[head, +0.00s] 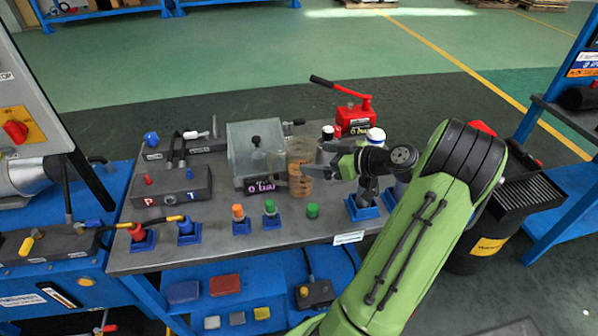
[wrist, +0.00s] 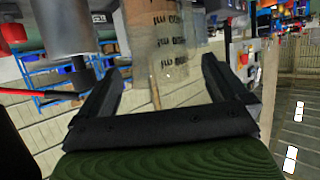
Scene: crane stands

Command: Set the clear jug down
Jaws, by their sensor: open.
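The clear jug (head: 299,165) stands upright on the grey bench top (head: 240,240). It is see-through with dark printed marks, and looks amber. My gripper (head: 326,160) is just right of the jug at its side, with its fingers pointing left towards it. In the wrist view the jug (wrist: 168,45) shows ahead, between the tips of the two spread fingers (wrist: 165,75). My gripper is open and holds nothing. I cannot tell whether a finger touches the jug. The jug's base is out of the wrist view.
A clear-walled box (head: 252,150) stands close left of the jug. A red hand pump (head: 352,118) is behind. A white-capped bottle (head: 375,138) is near my wrist.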

